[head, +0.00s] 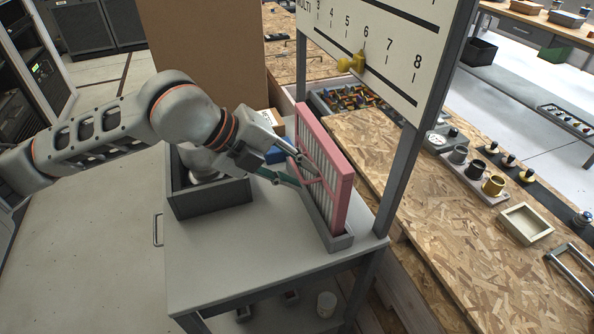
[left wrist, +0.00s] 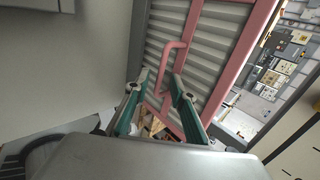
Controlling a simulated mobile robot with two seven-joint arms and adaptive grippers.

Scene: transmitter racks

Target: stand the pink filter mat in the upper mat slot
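The pink filter mat (head: 344,185), a pink frame around pale grey ribs, stands upright in a narrow grey holder (head: 341,242) on a grey table. Its ribbed face and pink handle (left wrist: 167,60) show in the left wrist view. My left gripper (head: 300,171) is at the handle side of the mat. In the left wrist view its teal-sided fingers (left wrist: 160,80) are apart, with the handle bar between them and a visible gap on either side. Contact is not clear. My right gripper is not in view. I cannot make out the upper mat slot in either view.
A dark grey open box (head: 212,198) stands left of the mat on the table (head: 235,260). A dark post (head: 407,160) and a numbered white board (head: 385,45) rise just behind the mat. A wooden bench (head: 450,230) with small parts lies to the right. Racks stand at far left.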

